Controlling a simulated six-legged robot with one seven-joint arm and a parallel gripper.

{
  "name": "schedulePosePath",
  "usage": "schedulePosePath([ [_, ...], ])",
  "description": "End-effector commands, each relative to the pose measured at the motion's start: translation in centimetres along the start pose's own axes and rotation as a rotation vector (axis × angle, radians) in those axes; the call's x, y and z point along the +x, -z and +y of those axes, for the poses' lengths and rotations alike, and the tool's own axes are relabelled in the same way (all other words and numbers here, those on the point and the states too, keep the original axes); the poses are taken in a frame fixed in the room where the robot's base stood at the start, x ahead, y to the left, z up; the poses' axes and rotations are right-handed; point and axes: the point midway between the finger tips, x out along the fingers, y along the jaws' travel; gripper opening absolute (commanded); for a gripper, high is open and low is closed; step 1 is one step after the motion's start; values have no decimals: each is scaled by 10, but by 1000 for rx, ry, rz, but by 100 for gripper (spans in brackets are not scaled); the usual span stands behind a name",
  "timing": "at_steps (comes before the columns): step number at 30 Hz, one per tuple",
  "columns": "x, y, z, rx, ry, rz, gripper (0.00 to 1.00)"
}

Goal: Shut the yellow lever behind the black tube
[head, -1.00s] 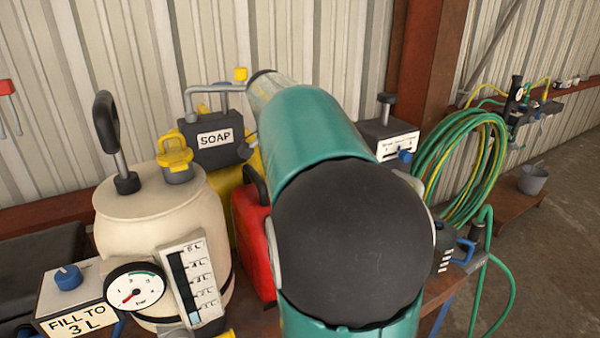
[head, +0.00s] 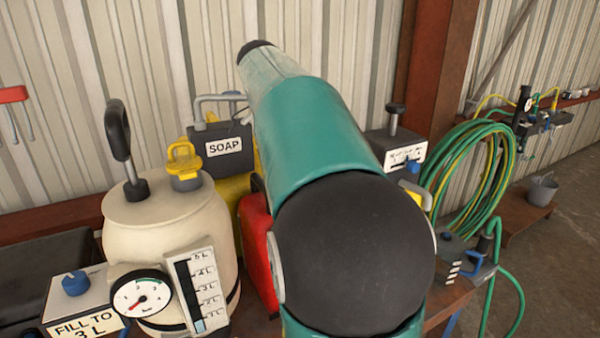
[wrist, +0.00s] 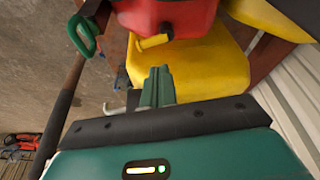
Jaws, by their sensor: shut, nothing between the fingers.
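In the wrist view a short yellow lever-like piece (wrist: 152,41) sticks out beside a red body (wrist: 180,15). It lies just beyond my gripper (wrist: 158,72), whose green fingers are together and empty, with a visible gap to the yellow piece. A dark tube or bar (wrist: 62,122) runs diagonally along the left of the wrist view. I cannot tell for sure that it is the task's black tube. In the head view my arm covers the middle, and my fingers and this yellow piece are not visible.
A yellow container (wrist: 190,70) lies close beside my fingers. In the head view stand a cream tank (head: 165,225), a SOAP box (head: 223,148), a red can (head: 257,240) and a grey box (head: 400,155). Green hoses (head: 470,175) hang right. A corrugated wall is behind.

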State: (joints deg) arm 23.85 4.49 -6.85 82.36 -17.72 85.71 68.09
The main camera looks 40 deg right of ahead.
Motion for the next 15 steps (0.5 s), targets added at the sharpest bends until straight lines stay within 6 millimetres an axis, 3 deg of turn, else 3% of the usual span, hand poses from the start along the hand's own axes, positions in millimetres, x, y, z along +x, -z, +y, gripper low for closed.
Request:
schedulePosePath([
  [6,-45,0,-1,-1,2,1,0],
  [15,-65,0,0,0,-1,0,0],
])
